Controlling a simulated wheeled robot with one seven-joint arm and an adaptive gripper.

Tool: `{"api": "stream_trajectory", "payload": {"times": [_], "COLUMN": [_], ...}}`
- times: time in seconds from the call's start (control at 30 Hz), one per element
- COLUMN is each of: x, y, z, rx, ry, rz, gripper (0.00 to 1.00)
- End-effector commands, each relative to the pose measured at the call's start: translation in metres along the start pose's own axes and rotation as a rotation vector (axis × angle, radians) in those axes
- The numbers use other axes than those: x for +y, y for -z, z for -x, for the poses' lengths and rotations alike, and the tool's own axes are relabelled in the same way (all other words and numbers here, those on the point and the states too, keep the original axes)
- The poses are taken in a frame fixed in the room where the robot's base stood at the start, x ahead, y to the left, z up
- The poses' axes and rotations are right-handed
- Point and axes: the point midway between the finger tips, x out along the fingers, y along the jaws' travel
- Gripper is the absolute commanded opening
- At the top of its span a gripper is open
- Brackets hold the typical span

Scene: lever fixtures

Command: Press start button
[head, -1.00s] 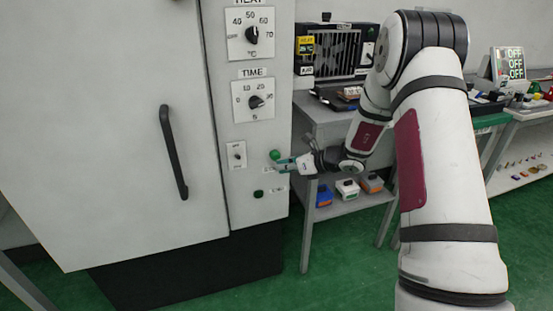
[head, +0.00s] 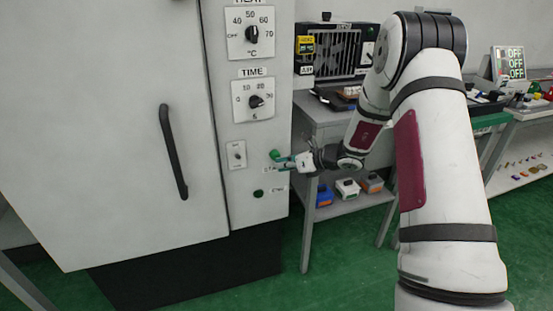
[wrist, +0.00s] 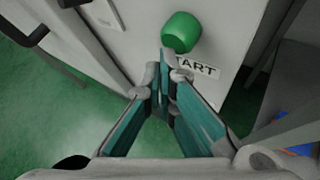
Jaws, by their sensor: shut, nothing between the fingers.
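The green start button (head: 274,155) sticks out from the grey front panel of the cabinet, below the TIME dial. It also shows in the wrist view (wrist: 181,32), with a label ending in "ART" just below it, partly hidden by the fingers. My gripper (head: 279,162) is shut and empty. In the wrist view its teal fingers (wrist: 165,62) meet at the tips just below the button, close to its lower edge. I cannot tell whether the tips touch it.
The cabinet (head: 130,130) has a door with a black handle (head: 173,152). A grey table (head: 330,113) stands close to the right of the cabinet, beside my arm.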

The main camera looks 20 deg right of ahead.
Motion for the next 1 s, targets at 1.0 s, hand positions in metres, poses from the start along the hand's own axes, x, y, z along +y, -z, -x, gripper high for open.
{"api": "stream_trajectory", "payload": {"times": [1.0], "x": [-0.0034], "y": [-0.0039], "z": [-0.0051], "rx": [-0.001], "ry": [0.000], "rz": [0.000], "gripper": [0.00]}}
